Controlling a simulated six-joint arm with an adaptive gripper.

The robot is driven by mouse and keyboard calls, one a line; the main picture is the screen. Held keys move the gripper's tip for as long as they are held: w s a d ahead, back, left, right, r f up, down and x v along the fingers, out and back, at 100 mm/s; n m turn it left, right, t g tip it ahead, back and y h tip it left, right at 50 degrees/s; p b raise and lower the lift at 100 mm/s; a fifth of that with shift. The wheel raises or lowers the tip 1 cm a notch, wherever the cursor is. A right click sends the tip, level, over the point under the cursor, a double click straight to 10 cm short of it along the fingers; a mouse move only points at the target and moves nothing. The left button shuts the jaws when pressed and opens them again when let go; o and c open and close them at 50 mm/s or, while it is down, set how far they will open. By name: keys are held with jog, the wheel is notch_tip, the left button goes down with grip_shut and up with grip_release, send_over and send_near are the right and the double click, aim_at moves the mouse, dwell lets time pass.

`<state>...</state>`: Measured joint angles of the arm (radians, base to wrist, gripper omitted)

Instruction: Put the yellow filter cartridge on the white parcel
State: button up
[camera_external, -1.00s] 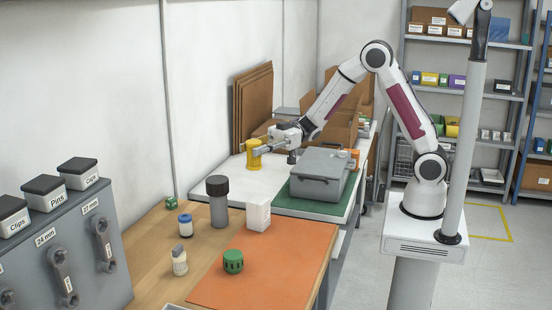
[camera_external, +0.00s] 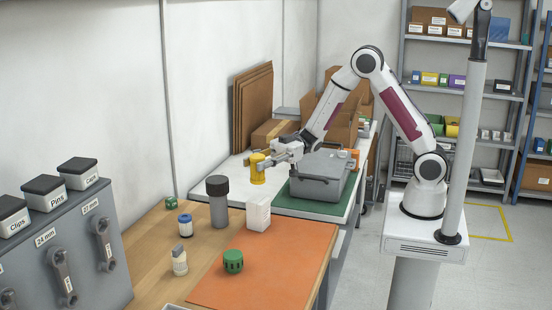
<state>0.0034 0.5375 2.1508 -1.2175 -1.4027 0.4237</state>
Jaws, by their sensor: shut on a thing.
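The yellow filter cartridge (camera_external: 257,174) is upright near the left edge of the white table, beside the gray case. My gripper (camera_external: 264,160) reaches it from the right and is shut on its upper part. I cannot tell whether its bottom touches the table or hangs just above it. A white upright box (camera_external: 258,214), which looks like the white parcel, stands nearer the camera on the wooden bench, at the back edge of the orange mat. Nothing rests on its top. My gripper is well behind it.
A dark-capped gray cylinder (camera_external: 218,204) stands left of the white box. A gray case (camera_external: 320,176) sits on a green mat right of my gripper. A green knob (camera_external: 233,262) and small bottles stand nearer. The orange mat (camera_external: 270,275) is mostly clear.

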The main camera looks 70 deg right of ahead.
aim_at(258, 180)
jog(key=shift+f, duration=1.1)
jog(key=shift+f, duration=1.85)
jog(key=shift+f, duration=0.2)
jog(key=o, duration=1.1)
jog(key=shift+r, duration=0.25)
jog(key=shift+v, duration=6)
jog(key=shift+w, duration=0.15)
